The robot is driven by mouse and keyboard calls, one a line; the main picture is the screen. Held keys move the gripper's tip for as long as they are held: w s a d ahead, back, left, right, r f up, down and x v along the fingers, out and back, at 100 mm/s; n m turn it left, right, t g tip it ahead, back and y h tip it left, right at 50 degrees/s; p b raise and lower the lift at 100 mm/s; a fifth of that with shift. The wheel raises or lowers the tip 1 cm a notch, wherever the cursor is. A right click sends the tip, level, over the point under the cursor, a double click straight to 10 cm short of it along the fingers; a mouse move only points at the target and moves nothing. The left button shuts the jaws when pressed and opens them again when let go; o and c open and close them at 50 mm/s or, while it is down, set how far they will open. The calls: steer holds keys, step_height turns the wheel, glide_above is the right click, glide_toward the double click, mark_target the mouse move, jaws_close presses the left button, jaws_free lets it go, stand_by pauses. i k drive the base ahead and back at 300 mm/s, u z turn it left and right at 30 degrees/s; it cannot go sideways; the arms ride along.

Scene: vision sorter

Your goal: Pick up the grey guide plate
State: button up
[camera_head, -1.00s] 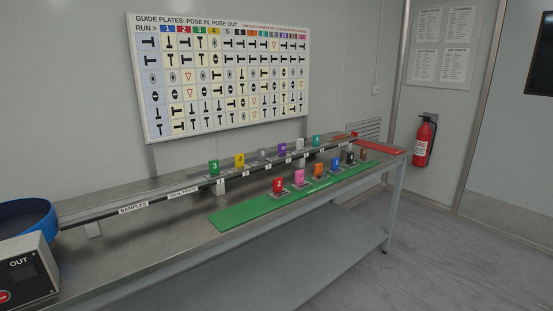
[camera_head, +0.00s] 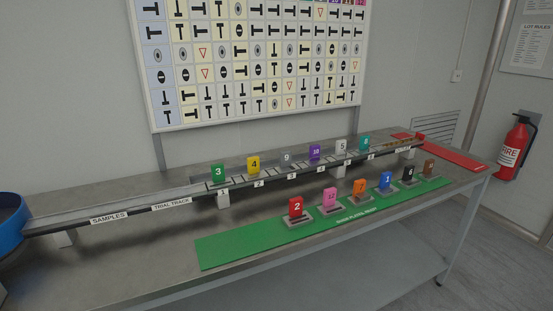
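The grey guide plate (camera_head: 287,159), marked 9, stands upright on the raised track (camera_head: 137,205) along the back of the bench. It is between the yellow plate 4 (camera_head: 254,165) on its left and the purple plate 10 (camera_head: 314,152) on its right. A label 3 sits on the track's front edge below it. A paler plate marked 5 (camera_head: 341,148) stands farther right on the same track. My gripper is not in view.
A green mat (camera_head: 225,248) at the bench front holds several coloured plates in stands, including red plate 2 (camera_head: 296,208). A blue bowl (camera_head: 10,222) is at the left end, a red mat (camera_head: 455,158) at the right. The bench's (camera_head: 120,262) front left is clear.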

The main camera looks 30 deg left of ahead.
mark_target(286, 167)
steer(key=u, duration=0.5)
steer(key=i, duration=1.05)
steer(key=u, duration=1)
steer(key=i, duration=0.6)
steer(key=u, duration=0.35)
